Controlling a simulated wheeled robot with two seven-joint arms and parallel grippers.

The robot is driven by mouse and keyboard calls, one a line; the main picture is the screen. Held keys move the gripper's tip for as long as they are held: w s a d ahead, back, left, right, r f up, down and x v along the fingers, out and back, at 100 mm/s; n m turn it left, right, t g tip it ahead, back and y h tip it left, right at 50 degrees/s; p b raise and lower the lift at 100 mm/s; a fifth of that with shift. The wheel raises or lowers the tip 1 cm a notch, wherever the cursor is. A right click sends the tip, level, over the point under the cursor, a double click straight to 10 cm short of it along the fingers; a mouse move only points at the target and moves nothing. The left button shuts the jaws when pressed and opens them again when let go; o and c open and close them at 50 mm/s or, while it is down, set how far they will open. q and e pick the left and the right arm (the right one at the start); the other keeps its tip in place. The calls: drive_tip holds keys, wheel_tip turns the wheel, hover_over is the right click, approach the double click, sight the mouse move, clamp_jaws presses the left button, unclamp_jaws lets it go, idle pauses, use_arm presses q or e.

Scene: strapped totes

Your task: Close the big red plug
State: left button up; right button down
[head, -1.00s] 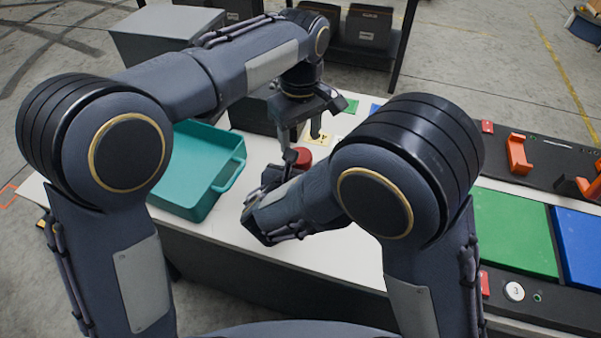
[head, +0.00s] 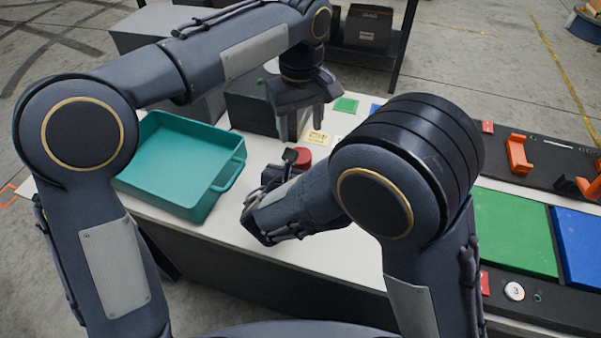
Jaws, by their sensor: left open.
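The big red plug (head: 304,155) is a short red cylinder on the white table, partly hidden behind my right arm's dark wrist parts. My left gripper (head: 301,122) points down above and behind the plug. Its two fingers are spread, with nothing between them, and it is apart from the plug. My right gripper (head: 283,168) is low over the table at the left front of the plug. It is mostly hidden by its own wrist, so its jaws and any contact with the plug cannot be made out.
A teal tray (head: 196,205) stands on the table at left. A dark box (head: 252,108) is behind my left gripper. Small green (head: 345,105) and yellow (head: 318,138) squares lie on the table. Green (head: 513,235) and blue (head: 580,240) panels and an orange bracket (head: 518,155) are at right.

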sight(301, 155)
use_arm(q)
wheel_tip(301, 155, down, 7)
drive_tip(key=shift+f, duration=0.15)
idle(0.4)
drive_tip(key=c, duration=0.8)
drive_tip(key=m, duration=0.9)
drive_tip(key=shift+m, duration=0.4)
drive_tip(key=m, duration=1)
drive_tip(key=shift+m, duration=0.4)
